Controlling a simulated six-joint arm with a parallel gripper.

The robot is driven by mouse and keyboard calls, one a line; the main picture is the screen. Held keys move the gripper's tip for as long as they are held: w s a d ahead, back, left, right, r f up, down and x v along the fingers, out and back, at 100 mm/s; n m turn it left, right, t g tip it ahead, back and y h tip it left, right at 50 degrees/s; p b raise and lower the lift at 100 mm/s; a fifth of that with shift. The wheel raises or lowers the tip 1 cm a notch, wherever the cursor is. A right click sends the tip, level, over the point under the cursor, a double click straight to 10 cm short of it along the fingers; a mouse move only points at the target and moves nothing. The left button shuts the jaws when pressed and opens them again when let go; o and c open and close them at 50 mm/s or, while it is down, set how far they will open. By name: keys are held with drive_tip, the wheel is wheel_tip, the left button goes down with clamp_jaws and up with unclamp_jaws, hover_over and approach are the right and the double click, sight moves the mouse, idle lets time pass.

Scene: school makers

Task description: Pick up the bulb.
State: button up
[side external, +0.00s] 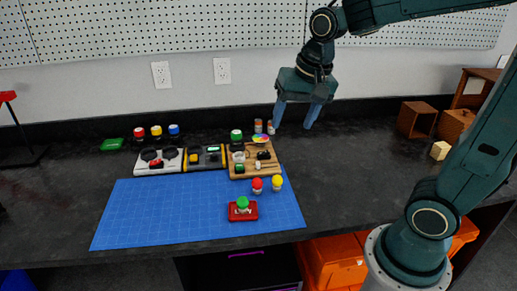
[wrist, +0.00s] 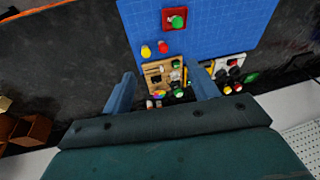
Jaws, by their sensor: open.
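Three bulb-like pieces with rounded coloured tops are on the blue mat. A green one (side external: 242,203) sits on a small red base (side external: 251,213). A red one (side external: 257,184) and a yellow one (side external: 277,182) stand side by side at the mat's right part. In the wrist view the green one (wrist: 177,21), the red one (wrist: 162,47) and the yellow one (wrist: 146,51) lie beyond the fingertips. My gripper (side external: 293,125) is open and empty, raised behind and to the right of them. Its two fingers also show in the wrist view (wrist: 160,72).
The blue mat (side external: 150,215) is largely bare. A wooden board (side external: 237,172) with small parts, a black unit (side external: 205,160) and a white unit (side external: 150,169) line its back edge. Small jars (side external: 258,126) stand near my gripper. Wooden boxes (side external: 415,118) stand at right.

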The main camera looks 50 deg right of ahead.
drive_tip(key=w+d+f+m+g, duration=0.2)
drive_tip(key=w+d+f+m, duration=0.1)
drive_tip(key=w+f+m, duration=0.5)
drive_tip(key=m+g, duration=0.1)
drive_tip(key=m, duration=0.2)
hover_over(257, 179)
wheel_tip(257, 179, down, 7)
drive_tip(key=shift+s+d+f, duration=0.1)
drive_tip(key=shift+d+f, duration=0.05)
drive_tip(key=shift+f, duration=4.3)
drive_tip(key=shift+f, duration=0.1)
drive_tip(key=shift+f, duration=2.45)
drive_tip(key=shift+c, duration=0.5)
drive_tip(key=c, duration=1)
